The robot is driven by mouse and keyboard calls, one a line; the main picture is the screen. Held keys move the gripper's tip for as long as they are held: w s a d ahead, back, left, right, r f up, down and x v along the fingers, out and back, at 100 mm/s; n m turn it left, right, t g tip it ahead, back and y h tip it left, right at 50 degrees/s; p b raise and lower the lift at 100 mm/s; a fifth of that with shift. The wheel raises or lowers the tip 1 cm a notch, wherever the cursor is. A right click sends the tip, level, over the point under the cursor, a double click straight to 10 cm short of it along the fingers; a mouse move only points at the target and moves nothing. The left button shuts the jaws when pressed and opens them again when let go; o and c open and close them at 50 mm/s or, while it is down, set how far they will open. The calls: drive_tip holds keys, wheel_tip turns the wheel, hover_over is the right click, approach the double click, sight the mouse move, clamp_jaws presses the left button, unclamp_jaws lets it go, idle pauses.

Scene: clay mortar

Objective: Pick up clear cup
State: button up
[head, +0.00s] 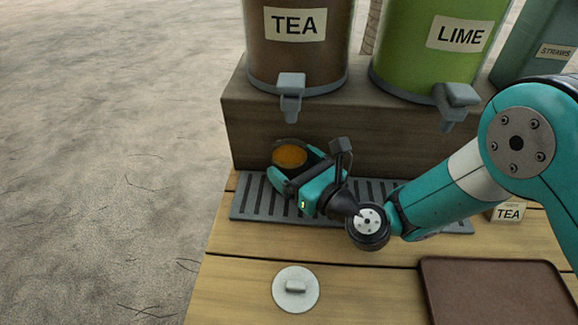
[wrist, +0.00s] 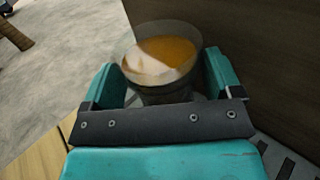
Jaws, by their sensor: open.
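The clear cup (head: 289,155) stands on the slotted drip tray (head: 238,208) below the TEA dispenser, with orange-brown liquid inside. In the wrist view the clear cup (wrist: 162,55) is between the two teal fingers, with its rim above them. My gripper (head: 297,172) is open around the cup, one finger on each side. In the wrist view my gripper (wrist: 165,85) shows a gap at the left finger; whether the right finger touches the cup I cannot tell. The cup's lower part is hidden behind the gripper.
The TEA dispenser (head: 297,50) and the LIME dispenser (head: 435,45) stand on a wooden block (head: 340,120) behind. A round lid (head: 296,289) lies on the table in front. A brown tray (head: 490,295) is at the front right. A small TEA sign (head: 508,214) and a straws container (head: 540,40) are at right.

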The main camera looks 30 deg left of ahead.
drive_tip(key=shift+x, duration=0.8)
drive_tip(key=c, duration=1)
drive_tip(key=shift+r, duration=0.15)
